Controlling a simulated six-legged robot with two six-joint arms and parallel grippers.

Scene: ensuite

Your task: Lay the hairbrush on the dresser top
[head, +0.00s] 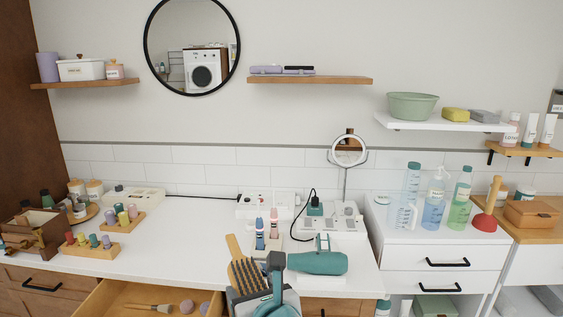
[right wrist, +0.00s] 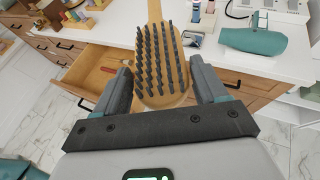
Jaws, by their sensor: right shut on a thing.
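The hairbrush (head: 243,273) has a wooden body and dark bristles. My right gripper (head: 262,278) is shut on it near the front edge of the white dresser top (head: 180,235). In the right wrist view, the brush head (right wrist: 160,75) lies between the fingers of the right gripper (right wrist: 162,75), bristles facing the camera, handle pointing away towards the dresser. I cannot tell its exact height above the top. My left gripper is not in view.
An open drawer (head: 105,302) with a few items juts out below the front edge. A teal hair dryer (head: 318,263) lies right of the brush, with small bottles (head: 274,222) behind. Wooden stands of colored bottles (head: 91,250) are at left. The middle-left top is clear.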

